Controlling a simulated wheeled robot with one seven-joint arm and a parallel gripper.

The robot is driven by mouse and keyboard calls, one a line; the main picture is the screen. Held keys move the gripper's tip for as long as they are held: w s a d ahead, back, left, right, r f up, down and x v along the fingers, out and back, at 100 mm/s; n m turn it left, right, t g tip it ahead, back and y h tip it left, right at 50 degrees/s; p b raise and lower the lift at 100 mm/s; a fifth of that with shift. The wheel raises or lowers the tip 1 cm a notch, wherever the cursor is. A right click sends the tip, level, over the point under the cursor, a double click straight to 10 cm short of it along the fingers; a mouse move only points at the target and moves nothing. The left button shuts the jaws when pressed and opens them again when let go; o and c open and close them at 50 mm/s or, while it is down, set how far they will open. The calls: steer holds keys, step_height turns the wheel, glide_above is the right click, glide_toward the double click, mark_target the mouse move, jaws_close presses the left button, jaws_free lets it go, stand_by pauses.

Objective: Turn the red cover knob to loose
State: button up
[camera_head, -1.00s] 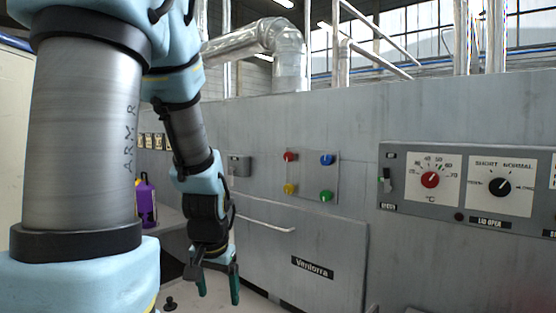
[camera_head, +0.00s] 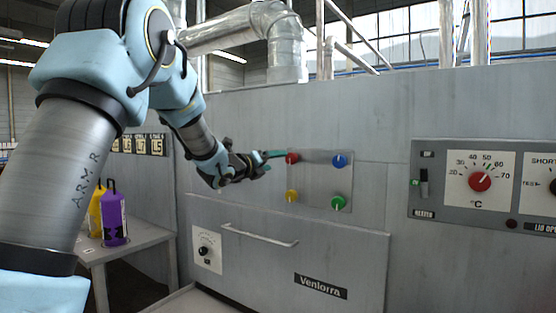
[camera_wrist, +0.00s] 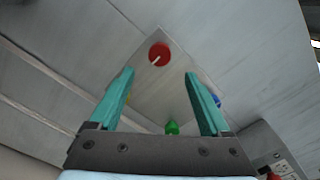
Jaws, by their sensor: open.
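The red cover knob (camera_head: 291,158) is at the upper left of a small panel of knobs on the grey machine front. In the wrist view, the red knob (camera_wrist: 159,54) shows a white pointer line and lies just beyond the fingertips, roughly midway between them. My gripper (camera_head: 276,155) is open, with green fingers pointing toward the red knob from the left. The wrist view shows the gripper (camera_wrist: 160,74) with nothing between its fingers. Whether a fingertip touches the knob, I cannot tell.
A blue knob (camera_head: 339,160), a yellow knob (camera_head: 291,196) and a green knob (camera_head: 338,202) share the panel. A handle (camera_head: 260,236) juts out below. A red temperature dial (camera_head: 480,182) is at the right. A purple bottle (camera_head: 114,220) stands on a side table.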

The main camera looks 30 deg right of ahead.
mark_target(290, 159)
steer(key=p+x, duration=0.4)
steer(key=x, duration=0.5)
steer(key=shift+w+d, duration=0.1)
steer(key=shift+d, duration=0.1)
jaws_close()
stand_by(0.3)
